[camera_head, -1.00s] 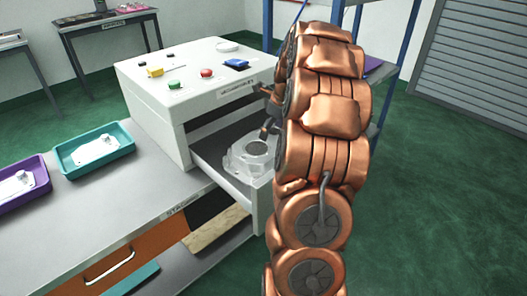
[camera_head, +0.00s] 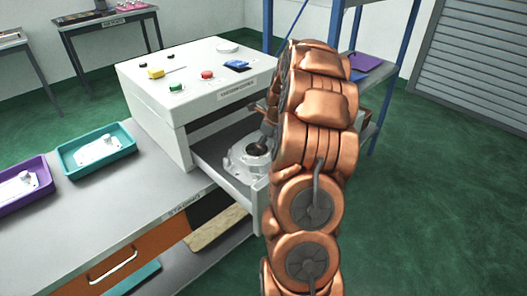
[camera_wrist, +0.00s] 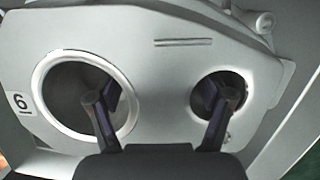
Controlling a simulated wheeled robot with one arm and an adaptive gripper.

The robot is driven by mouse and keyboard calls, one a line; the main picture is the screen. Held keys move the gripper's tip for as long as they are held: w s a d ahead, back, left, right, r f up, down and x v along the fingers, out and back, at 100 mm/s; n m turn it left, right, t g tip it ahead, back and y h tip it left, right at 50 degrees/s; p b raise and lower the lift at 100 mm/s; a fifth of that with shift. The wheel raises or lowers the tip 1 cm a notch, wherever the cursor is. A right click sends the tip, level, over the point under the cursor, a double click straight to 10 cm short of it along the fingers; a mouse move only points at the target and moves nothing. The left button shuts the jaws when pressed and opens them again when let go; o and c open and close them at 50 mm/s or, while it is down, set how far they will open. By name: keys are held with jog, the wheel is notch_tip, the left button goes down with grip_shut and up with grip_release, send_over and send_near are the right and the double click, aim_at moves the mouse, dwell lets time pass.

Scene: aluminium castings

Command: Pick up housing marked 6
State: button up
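The housing marked 6 (camera_wrist: 165,70) is a grey casting with one large and one smaller round opening. Its "6" label shows at the left in the wrist view. In the head view the housing (camera_head: 240,165) sits on the pulled-out tray (camera_head: 212,172) of the white machine. My gripper (camera_wrist: 158,100) is open over it, with one finger in front of each opening. I cannot tell whether the tips reach into the openings or touch the metal. In the head view my gripper (camera_head: 264,143) is at the housing's top, partly hidden by my arm.
The white machine (camera_head: 155,105) with buttons stands above and behind the tray. Teal (camera_head: 70,165) and purple (camera_head: 45,190) trays holding light parts lie on the bench to the left. A blue-framed rack (camera_head: 398,75) stands behind my arm. The green floor at right is clear.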

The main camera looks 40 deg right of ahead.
grip_shut()
dwell(0.5)
jog(key=shift+r, duration=0.1)
